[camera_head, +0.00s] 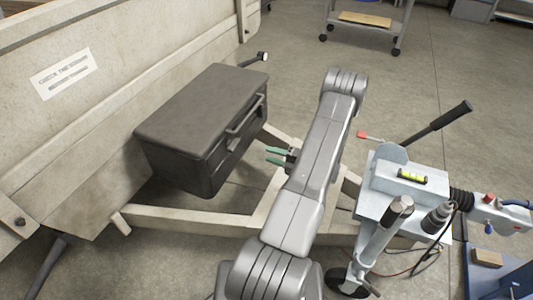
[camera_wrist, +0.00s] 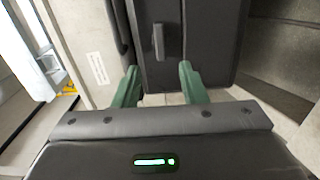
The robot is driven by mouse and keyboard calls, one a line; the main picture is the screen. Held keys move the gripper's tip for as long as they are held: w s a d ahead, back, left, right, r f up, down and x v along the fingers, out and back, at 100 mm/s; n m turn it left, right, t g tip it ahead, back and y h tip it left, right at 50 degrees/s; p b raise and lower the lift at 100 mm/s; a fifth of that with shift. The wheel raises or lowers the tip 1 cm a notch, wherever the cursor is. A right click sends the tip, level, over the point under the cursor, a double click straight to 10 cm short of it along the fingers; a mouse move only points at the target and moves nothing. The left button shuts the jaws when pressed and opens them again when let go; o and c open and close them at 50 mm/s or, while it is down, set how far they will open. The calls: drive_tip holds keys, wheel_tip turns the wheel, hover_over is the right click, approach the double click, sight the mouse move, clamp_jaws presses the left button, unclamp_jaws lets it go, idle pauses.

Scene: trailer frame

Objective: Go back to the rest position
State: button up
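My gripper (camera_head: 275,157) has green fingers and shows beside my arm in the head view, pointing left toward a dark toolbox (camera_head: 195,112). In the wrist view my gripper (camera_wrist: 158,88) has its two fingers spread apart with nothing between them. The toolbox (camera_wrist: 205,45) fills the top middle of the wrist view, with its latch (camera_wrist: 158,42) ahead of the gap between the fingers. The fingers appear close to the box; whether they touch it I cannot tell. The toolbox lid looks closed, and its handle (camera_head: 243,118) faces my arm.
The trailer side wall (camera_head: 110,75) stands at the left. The pale frame beam (camera_head: 190,218) runs below the toolbox. A hitch with a black lever (camera_head: 440,128) and jockey wheel (camera_head: 347,283) stands at the right. A cart (camera_head: 368,22) is behind; the floor before it is clear.

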sight(238, 143)
idle(0.3)
drive_tip(key=b+x, duration=0.1)
drive_tip(key=x, duration=1.3)
drive_tip(key=shift+d+r, duration=0.1)
drive_tip(key=p+v, duration=0.1)
drive_tip(key=v, duration=1.3)
drive_tip(key=w+a, duration=0.1)
drive_tip(key=a, duration=0.3)
drive_tip(key=w+a+n+b, duration=0.1)
drive_tip(key=w+a, duration=0.1)
drive_tip(key=a, duration=0.2)
drive_tip(key=w+a+n+b, duration=0.1)
drive_tip(key=w+a, duration=0.1)
drive_tip(key=a, duration=0.3)
drive_tip(key=shift+w, duration=0.15)
drive_tip(key=n+b, duration=0.1)
drive_tip(key=n, duration=0.3)
drive_tip(key=shift+r+b, duration=0.2)
drive_tip(key=shift+b, duration=0.1)
